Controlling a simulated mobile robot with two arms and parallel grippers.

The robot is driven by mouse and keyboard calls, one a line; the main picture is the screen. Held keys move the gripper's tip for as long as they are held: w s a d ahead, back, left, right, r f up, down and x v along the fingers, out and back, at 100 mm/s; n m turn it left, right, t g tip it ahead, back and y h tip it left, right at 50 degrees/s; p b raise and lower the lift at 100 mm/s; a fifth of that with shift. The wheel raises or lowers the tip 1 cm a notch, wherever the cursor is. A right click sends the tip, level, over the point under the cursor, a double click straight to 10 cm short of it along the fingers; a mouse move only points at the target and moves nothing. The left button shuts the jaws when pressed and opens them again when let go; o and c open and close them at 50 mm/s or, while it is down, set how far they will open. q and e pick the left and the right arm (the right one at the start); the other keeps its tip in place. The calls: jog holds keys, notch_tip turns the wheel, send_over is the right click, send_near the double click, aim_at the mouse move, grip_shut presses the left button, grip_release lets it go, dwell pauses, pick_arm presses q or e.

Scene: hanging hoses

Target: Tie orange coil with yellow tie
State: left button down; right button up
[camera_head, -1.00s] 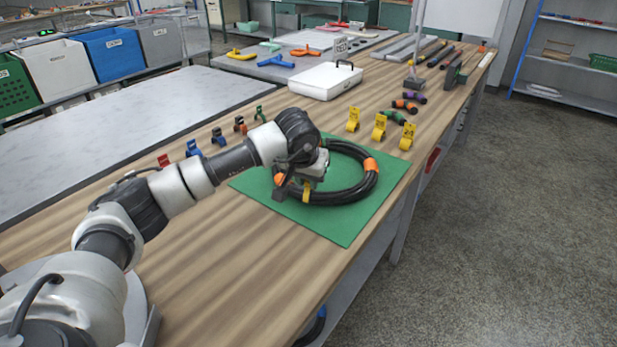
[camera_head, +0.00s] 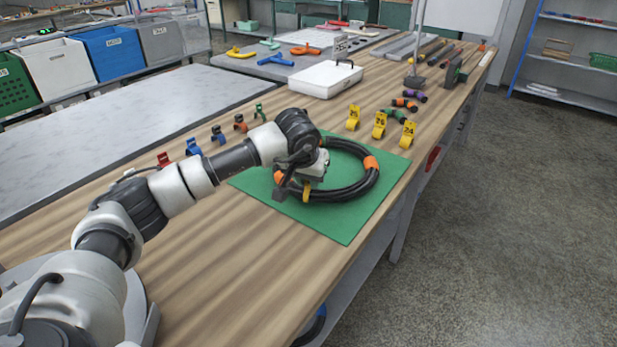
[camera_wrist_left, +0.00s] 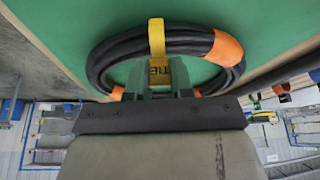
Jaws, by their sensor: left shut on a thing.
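A black hose coil with orange bands (camera_head: 349,192) lies flat on a green mat (camera_head: 340,229). One orange band (camera_head: 371,163) shows clearly on its far right side. A yellow tie (camera_head: 306,194) is at the near left part of the coil. In the left wrist view the tie (camera_wrist_left: 157,38) lies across the black hose (camera_wrist_left: 185,47), with its lettered tab at my gripper; I cannot tell whether it is closed around the hose. My left gripper (camera_wrist_left: 160,88) is shut on the tie's tab. My right gripper is not in view.
Coloured clips (camera_head: 218,136) stand in a row along the left. Behind are short hose pieces (camera_head: 405,104) and a white case (camera_head: 325,79). The wooden bench (camera_head: 230,265) is clear in front.

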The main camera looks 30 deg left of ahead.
pick_arm(q)
jog(key=c, duration=0.9)
grip_release()
